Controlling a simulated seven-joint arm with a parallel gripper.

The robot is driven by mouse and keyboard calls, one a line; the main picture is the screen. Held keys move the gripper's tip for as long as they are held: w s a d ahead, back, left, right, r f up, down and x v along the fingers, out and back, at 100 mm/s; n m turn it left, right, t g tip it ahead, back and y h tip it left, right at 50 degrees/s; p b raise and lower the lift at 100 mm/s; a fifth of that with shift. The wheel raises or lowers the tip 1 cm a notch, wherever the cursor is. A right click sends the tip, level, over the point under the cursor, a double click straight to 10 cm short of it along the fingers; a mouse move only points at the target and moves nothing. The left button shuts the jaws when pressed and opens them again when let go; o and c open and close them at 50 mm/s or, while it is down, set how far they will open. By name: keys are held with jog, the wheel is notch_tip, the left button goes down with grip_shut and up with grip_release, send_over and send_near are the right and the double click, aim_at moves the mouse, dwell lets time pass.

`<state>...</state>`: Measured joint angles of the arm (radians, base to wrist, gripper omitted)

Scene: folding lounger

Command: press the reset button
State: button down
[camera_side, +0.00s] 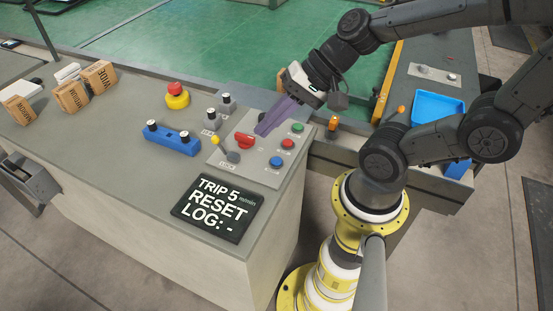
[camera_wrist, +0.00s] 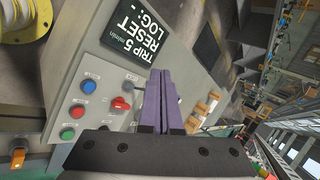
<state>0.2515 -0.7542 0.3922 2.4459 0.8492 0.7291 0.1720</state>
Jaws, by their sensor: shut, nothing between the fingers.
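A grey control panel (camera_side: 262,150) on the bench carries a green button (camera_side: 298,127), a red button (camera_side: 288,144) and a blue button (camera_side: 275,161) in a row. All three also show in the wrist view, blue (camera_wrist: 89,86), red (camera_wrist: 78,111) and green (camera_wrist: 67,134). Their labels are too small to read, so I cannot tell which is reset. A red rotary knob (camera_side: 244,141) sits left of the row. My gripper (camera_side: 260,132) is shut and empty, its purple fingers over the panel just right of the knob. I cannot tell the height of the tips.
A black display (camera_side: 217,209) reads "TRIP 5 m/min RESET LOG: -". A yellow-tipped lever (camera_side: 216,139), a blue two-post block (camera_side: 172,139) and a red mushroom button (camera_side: 176,93) stand left of the panel. Cardboard boxes (camera_side: 72,97) lie at far left.

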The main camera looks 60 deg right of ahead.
jog(key=w+d+f+m+t+h, duration=0.1)
jog(key=w+d+f+m+t, duration=0.15)
jog(key=d+f+m, duration=0.5)
jog(key=m+h, duration=0.2)
jog(key=m, duration=0.4)
send_over(281, 160)
jog(key=shift+s+f, duration=0.1)
jog(key=shift+f, duration=0.25)
jog(key=shift+f, duration=4.4)
jog(key=shift+f, duration=0.1)
jog(key=shift+f, duration=0.3)
